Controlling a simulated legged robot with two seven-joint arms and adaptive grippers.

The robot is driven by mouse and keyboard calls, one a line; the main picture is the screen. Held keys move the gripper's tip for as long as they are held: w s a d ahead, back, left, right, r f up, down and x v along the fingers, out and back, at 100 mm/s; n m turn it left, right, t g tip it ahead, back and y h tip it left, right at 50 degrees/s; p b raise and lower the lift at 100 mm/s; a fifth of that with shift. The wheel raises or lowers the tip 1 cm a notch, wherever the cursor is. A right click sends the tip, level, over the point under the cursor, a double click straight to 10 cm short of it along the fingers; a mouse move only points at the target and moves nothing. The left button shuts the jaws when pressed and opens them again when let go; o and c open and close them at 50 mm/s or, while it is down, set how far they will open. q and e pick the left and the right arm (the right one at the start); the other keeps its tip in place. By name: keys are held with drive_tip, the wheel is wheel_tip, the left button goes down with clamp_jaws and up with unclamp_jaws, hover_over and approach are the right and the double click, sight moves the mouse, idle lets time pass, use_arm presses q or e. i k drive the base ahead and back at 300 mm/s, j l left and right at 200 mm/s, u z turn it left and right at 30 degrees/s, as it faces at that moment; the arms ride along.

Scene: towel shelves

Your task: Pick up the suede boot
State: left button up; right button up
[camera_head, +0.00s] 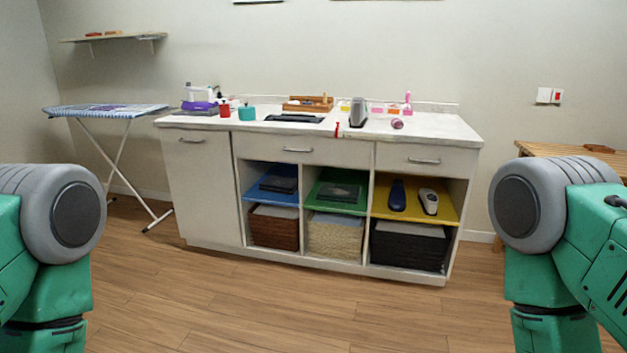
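I cannot clearly tell which thing is the suede boot. A small grey upright thing (358,112) on the white counter top (440,127) has a somewhat boot-like outline, but it is too small to be sure. A dark blue long thing (397,195) and a grey-and-white long thing (429,201) lie side by side on the yellow shelf (447,213), in the right bay of the cabinet. Neither gripper is in view; only parts of my two arms show at the left and right edges, well apart from the cabinet.
Dark folded things lie on the blue shelf (254,193) and green shelf (314,203), above baskets. An ironing board (106,110) stands left of the cabinet. A wooden table (560,150) stands at the right. The wooden floor (290,310) before the cabinet is clear.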

sight(358, 118)
drive_tip(key=i+z, duration=0.1)
drive_tip(key=i, duration=0.6)
drive_tip(key=i+j+z, duration=0.1)
drive_tip(key=i, duration=0.6)
drive_tip(key=i+j, duration=0.2)
drive_tip(key=i, duration=0.5)
drive_tip(key=l+z, duration=0.05)
